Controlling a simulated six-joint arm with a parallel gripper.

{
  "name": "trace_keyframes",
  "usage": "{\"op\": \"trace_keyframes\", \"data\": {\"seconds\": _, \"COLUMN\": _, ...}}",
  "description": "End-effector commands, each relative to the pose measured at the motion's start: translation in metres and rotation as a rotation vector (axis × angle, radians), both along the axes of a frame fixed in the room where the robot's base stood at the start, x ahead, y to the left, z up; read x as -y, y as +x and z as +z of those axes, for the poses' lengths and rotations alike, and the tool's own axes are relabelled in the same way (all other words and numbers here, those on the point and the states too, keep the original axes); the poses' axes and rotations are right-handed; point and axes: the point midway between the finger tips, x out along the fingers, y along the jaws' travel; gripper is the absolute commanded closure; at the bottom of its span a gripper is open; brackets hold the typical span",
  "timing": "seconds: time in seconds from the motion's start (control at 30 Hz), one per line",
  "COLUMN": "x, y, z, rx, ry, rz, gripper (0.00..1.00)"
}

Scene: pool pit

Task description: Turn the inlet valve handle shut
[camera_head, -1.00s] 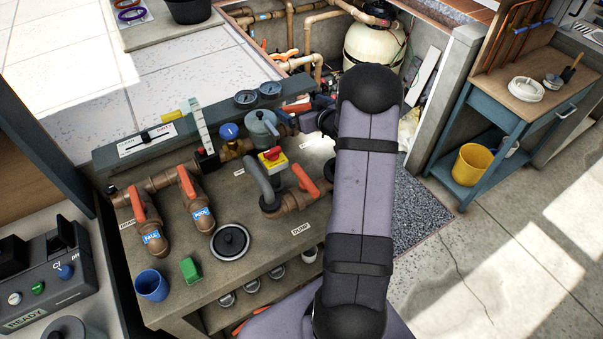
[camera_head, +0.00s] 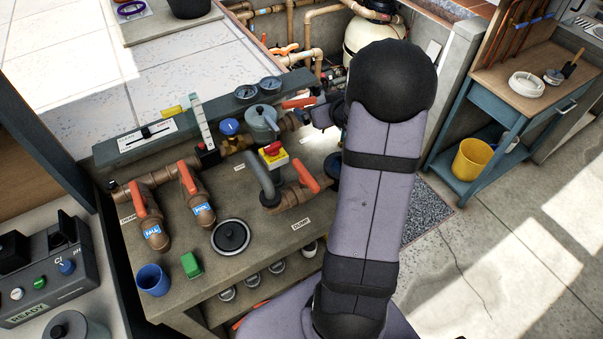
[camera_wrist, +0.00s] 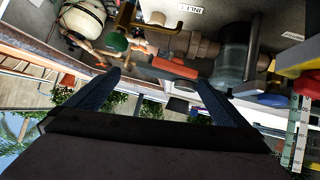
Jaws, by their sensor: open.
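The orange-red inlet valve handle (camera_head: 298,103) stands at the right end of the pipe run, beside the grey pump strainer (camera_head: 262,122). In the wrist view the handle (camera_wrist: 175,68) lies roughly parallel to the brown pipe (camera_wrist: 195,45), below the INLET label (camera_wrist: 191,8). My gripper (camera_wrist: 157,77) is open, with the handle showing between and just beyond its two blue-black fingertips. No contact is visible. In the head view my gripper (camera_head: 324,115) is just right of the handle, partly hidden behind my arm.
Other orange handles stand on the bench: two at left (camera_head: 140,200) and one by the DUMP label (camera_head: 306,174). A red-and-yellow switch (camera_head: 272,152) sits near the strainer. A cream filter tank (camera_head: 362,40) stands behind my arm. A blue cart (camera_head: 520,85) is at right.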

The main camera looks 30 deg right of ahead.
Motion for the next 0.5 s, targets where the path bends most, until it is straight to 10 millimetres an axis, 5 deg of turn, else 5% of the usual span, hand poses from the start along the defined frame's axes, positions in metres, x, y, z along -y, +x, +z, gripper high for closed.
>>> {"op": "trace_keyframes", "data": {"seconds": 0.5, "x": -0.025, "y": -0.063, "z": 0.028, "rx": -0.307, "ry": -0.042, "rz": -0.154, "gripper": 0.0}}
